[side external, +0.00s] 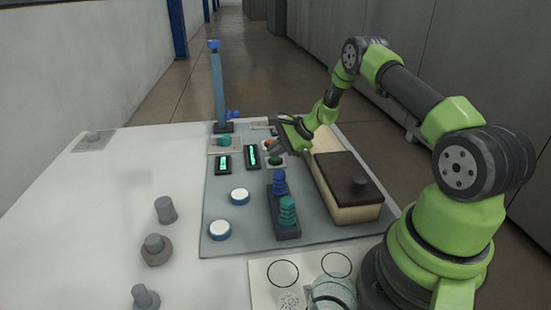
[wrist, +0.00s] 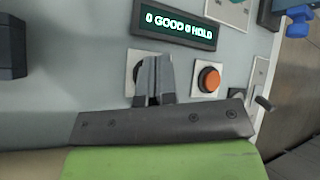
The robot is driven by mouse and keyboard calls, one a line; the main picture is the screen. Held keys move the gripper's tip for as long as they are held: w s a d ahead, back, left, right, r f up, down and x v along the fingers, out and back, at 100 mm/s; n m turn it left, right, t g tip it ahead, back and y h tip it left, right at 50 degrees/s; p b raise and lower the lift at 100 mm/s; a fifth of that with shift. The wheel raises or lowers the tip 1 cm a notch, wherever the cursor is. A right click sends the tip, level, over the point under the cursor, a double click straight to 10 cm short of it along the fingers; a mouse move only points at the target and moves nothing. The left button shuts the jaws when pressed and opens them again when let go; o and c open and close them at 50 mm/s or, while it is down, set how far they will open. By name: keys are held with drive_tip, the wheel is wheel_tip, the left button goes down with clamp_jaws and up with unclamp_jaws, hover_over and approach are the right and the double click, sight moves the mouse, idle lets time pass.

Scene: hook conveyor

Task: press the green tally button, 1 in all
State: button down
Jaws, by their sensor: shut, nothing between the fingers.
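The green button (side external: 276,160) sits on a light plate on the grey panel in the side external view. In the wrist view its light plate (wrist: 131,62) shows beside my fingers, and the fingers hide most of the button. My gripper (wrist: 153,98) is shut and empty, with its fingertips in front of that button. I cannot tell whether they touch it. In the side external view my gripper (side external: 279,148) is close to the green button. An orange button (wrist: 209,77) is to the right of the fingers. A display (wrist: 178,22) reads "0 GOOD 0 HOLD".
Grey pegs (side external: 165,209) stand on the white table at the left.

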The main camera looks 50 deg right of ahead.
sight(276, 159)
drive_tip(key=shift+f, duration=0.35)
idle(0.5)
drive_tip(key=shift+r, duration=0.85)
drive_tip(key=shift+r, duration=2.55)
